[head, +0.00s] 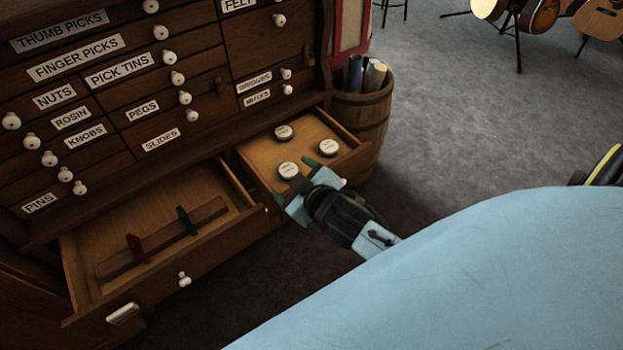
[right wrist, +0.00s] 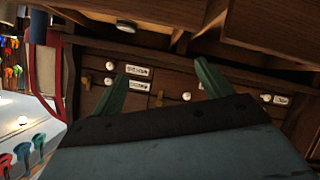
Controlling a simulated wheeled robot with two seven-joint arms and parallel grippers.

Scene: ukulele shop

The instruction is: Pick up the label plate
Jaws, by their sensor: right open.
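A small pale plate (head: 123,313), which looks like the label plate, shows low at the left of the larger open drawer's front; no writing is readable, and I cannot tell whether it is fixed there. My right gripper (head: 295,181) is at the front of the smaller open drawer (head: 256,163), up and to the right of the plate, well apart from it. Its green-tipped fingers are open, with nothing seen held between them; they also show in the right wrist view (right wrist: 161,75). My left gripper is not in view.
The larger open drawer (head: 82,262) holds a wooden bar (head: 160,238) with a red and a green piece. Several round white-topped tins (head: 284,132) sit in the smaller drawer. A wooden barrel (head: 362,112) stands beside the cabinet. Guitars on stands are far off; grey floor is clear between.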

